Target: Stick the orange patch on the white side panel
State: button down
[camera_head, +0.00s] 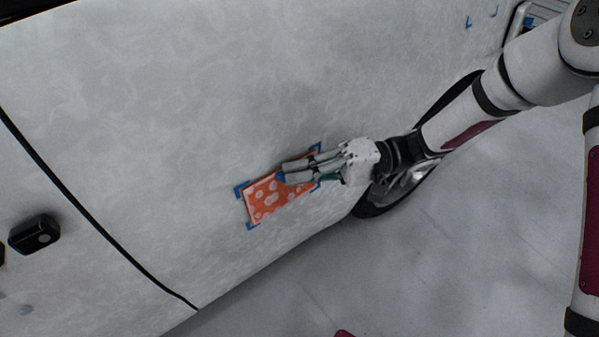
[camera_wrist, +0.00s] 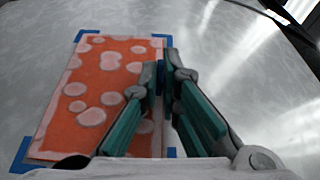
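The orange patch (camera_head: 266,199) with pale pink blotches lies against the white side panel (camera_head: 200,100), within blue corner marks. It fills the left of the wrist view (camera_wrist: 100,85). Whether it is stuck down or just touching cannot be told. My gripper (camera_head: 286,171) is over the patch's upper right part in the head view.
Blue corner marks (camera_head: 239,189) frame the patch. A wheel (camera_head: 375,206) sits below and behind my wrist. A dark seam (camera_head: 85,205) and black handle (camera_head: 35,234) are at left. The panel above the patch is clear.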

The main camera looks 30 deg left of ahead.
jog(key=c, duration=1.7)
grip_release()
jog(key=v, duration=1.2)
jog(key=s+d+r+m+t+h, duration=0.2)
jog(key=s+d+r+t+h, duration=0.15)
jog(key=s+d+r, duration=0.35)
jog(key=s+d+r+m+t+h, duration=0.1)
jog(key=s+d+r+t+h, duration=0.3)
jog(key=d, duration=0.4)
jog(key=s+d+r+m+t+h, duration=0.1)
jog(key=s+d+m+t+h, duration=0.45)
jog(key=s+d, duration=0.85)
jog(key=r+t+p, duration=0.1)
jog(key=r+p, duration=0.7)
jog(key=r, duration=0.1)
jog(key=w+d+r+t+p, duration=0.1)
jog(key=r+p, duration=0.8)
jog(key=d+r+t+p, duration=0.1)
jog(key=r+t+p, duration=0.1)
jog(key=r+p, duration=0.7)
jog(key=shift+w+r+m+y, duration=0.2)
jog(key=shift+r+m+y, duration=0.1)
jog(key=shift+r+m, duration=0.05)
